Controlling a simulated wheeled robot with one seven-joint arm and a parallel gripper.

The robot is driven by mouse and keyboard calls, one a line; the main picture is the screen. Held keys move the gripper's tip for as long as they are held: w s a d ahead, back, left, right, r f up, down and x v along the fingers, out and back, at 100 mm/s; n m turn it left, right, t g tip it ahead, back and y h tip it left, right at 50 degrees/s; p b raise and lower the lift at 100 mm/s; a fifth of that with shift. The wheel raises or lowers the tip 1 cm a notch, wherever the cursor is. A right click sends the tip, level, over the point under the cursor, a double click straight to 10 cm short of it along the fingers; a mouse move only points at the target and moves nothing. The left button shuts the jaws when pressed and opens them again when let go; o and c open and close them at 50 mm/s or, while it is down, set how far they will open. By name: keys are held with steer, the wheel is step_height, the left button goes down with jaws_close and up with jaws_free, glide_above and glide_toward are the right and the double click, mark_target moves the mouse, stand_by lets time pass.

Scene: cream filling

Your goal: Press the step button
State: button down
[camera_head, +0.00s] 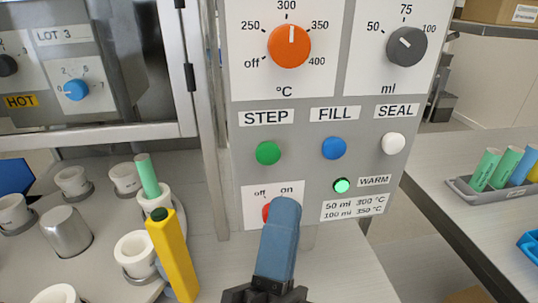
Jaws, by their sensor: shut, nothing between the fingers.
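The green step button (268,153) sits on the grey control panel (300,171), under the STEP label, and looks unpressed. My gripper (283,202) is shut and empty, its blue fingers pointing up at the panel. The fingertips are in front of the lower panel, below and slightly right of the step button, and partly hide the red off/on switch (266,211). The gap between fingertips and panel cannot be told.
A blue FILL button (334,148), white SEAL button (393,143) and lit green WARM lamp (342,185) are nearby. Orange (289,47) and grey (406,44) dials sit above. A yellow block (172,255) stands at left among white cups.

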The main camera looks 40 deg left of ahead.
steer(key=w+a+b, duration=0.1)
steer(key=w+a, duration=0.3)
steer(key=a, duration=0.1)
steer(key=shift+w, duration=0.2)
stand_by(2.0)
steer(key=shift+w+a, duration=0.25)
steer(key=shift+a, duration=0.05)
steer(key=shift+w+a, duration=0.35)
steer(key=shift+a, duration=0.05)
stand_by(1.0)
steer(key=shift+s+d, duration=0.65)
steer(key=shift+d, duration=0.05)
stand_by(0.3)
steer(key=shift+s+d+p, duration=0.35)
steer(key=shift+s+d, duration=0.45)
steer(key=shift+d, duration=0.2)
steer(key=shift+s+d+p, duration=0.3)
steer(key=shift+s+d, duration=0.5)
steer(key=shift+d, duration=0.15)
